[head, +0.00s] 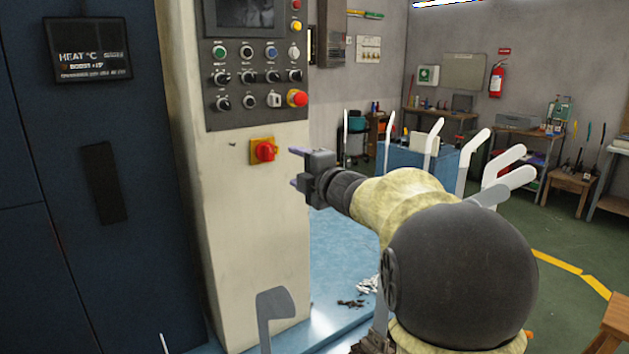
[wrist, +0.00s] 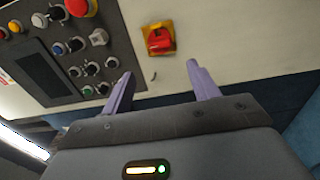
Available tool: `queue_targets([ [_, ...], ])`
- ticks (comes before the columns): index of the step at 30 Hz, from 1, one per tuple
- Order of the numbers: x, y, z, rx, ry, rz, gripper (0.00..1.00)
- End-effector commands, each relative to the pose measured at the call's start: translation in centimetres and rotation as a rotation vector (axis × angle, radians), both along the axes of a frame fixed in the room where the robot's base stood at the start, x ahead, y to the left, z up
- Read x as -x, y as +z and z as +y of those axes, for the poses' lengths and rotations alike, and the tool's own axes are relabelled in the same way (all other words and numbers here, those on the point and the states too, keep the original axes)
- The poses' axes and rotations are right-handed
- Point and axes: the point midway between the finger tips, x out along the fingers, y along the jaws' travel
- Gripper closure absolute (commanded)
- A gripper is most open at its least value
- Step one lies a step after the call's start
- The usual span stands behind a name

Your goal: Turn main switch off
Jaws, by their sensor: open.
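The main switch (head: 265,151) is a red rotary knob on a yellow plate, low on the cream control column, below the button panel. It also shows in the wrist view (wrist: 159,40), ahead of and between the fingertips. My gripper (head: 296,167) is just right of the switch in the head view, apart from it. In the wrist view its two purple fingers (wrist: 156,70) are spread wide with nothing between them. The knob's exact angle is hard to tell.
The grey button panel (head: 214,115) with several buttons and a red emergency stop (head: 297,98) sits just above the switch. A dark cabinet (head: 60,200) stands at left. White sock boards (head: 470,155) stand behind my arm. Dark scraps (head: 352,303) lie on the blue floor.

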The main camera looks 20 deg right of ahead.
Motion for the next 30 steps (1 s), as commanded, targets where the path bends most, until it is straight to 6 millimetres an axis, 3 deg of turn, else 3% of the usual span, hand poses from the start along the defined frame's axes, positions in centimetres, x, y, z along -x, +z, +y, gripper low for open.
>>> queue_targets([
  [4,3.0,0.0,-1.0,0.000,-0.002,-0.001,0.40],
  [10,5.4,0.0,-1.7,0.001,0.000,0.000,0.40],
  [26,5.7,-0.2,-1.9,-0.005,-0.003,0.005,0.40],
  [30,5.6,-2.0,-2.1,-0.094,-0.061,0.069,0.40],
])
